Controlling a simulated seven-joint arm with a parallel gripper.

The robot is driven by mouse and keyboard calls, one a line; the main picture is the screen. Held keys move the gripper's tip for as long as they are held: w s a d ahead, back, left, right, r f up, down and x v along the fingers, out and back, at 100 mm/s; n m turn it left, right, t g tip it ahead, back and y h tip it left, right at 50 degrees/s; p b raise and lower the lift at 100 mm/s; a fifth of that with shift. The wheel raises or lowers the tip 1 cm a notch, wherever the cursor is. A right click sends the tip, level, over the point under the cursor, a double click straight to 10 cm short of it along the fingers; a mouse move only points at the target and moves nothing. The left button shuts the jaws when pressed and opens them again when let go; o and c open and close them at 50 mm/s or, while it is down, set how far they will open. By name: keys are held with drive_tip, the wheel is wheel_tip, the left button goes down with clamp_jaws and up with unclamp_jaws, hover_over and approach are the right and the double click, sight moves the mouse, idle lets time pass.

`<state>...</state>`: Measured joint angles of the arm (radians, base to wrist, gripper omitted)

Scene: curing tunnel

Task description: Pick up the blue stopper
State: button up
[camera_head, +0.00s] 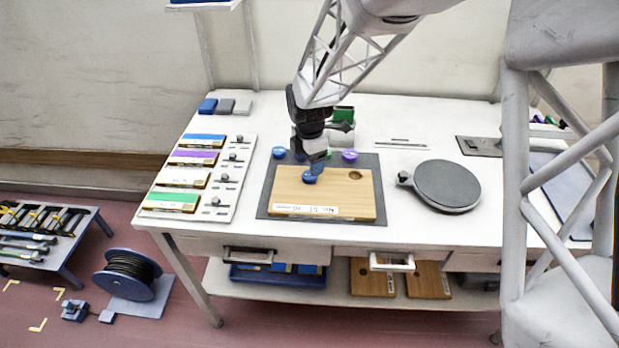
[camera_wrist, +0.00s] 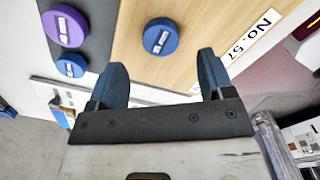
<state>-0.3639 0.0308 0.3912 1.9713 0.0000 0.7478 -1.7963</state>
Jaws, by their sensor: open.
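A round blue stopper (camera_head: 309,177) sits on the wooden board (camera_head: 325,205), left of the board's dark round hole (camera_head: 355,175). In the wrist view this stopper (camera_wrist: 160,37) lies just beyond the fingertips, roughly centred between them. A second blue stopper (camera_head: 279,152) stands on the dark grey mat behind the board's left end; it also shows in the wrist view (camera_wrist: 71,64), outside the left finger. My gripper (camera_head: 316,166) is open and empty, close above the board; its two dark blue fingers (camera_wrist: 162,76) are spread apart.
A purple stopper (camera_head: 349,156) and a partly hidden green one (camera_head: 328,154) stand on the mat (camera_head: 262,203) behind the board. A round grey plate (camera_head: 447,185) is to the right. The white tabletop (camera_head: 400,228) is clear in front.

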drive_tip(key=shift+f, duration=2.5)
drive_tip(key=c, duration=1)
drive_tip(key=shift+r, duration=0.2)
drive_tip(key=shift+r, duration=0.5)
drive_tip(key=shift+s+d+r, duration=0.1)
drive_tip(key=shift+s+r, duration=0.1)
drive_tip(key=shift+r, duration=0.4)
drive_tip(key=shift+s+d+r, duration=0.1)
drive_tip(key=shift+s+r, duration=0.1)
drive_tip(key=shift+r, duration=0.35)
drive_tip(key=s+d, duration=0.1)
drive_tip(key=s, duration=0.3)
drive_tip(key=s+d+r, duration=0.1)
drive_tip(key=s+d, duration=0.1)
drive_tip(key=s, duration=0.3)
drive_tip(key=s+d, duration=0.2)
drive_tip(key=s, duration=0.3)
drive_tip(key=shift+s+d+r, duration=0.1)
drive_tip(key=shift+r, duration=0.05)
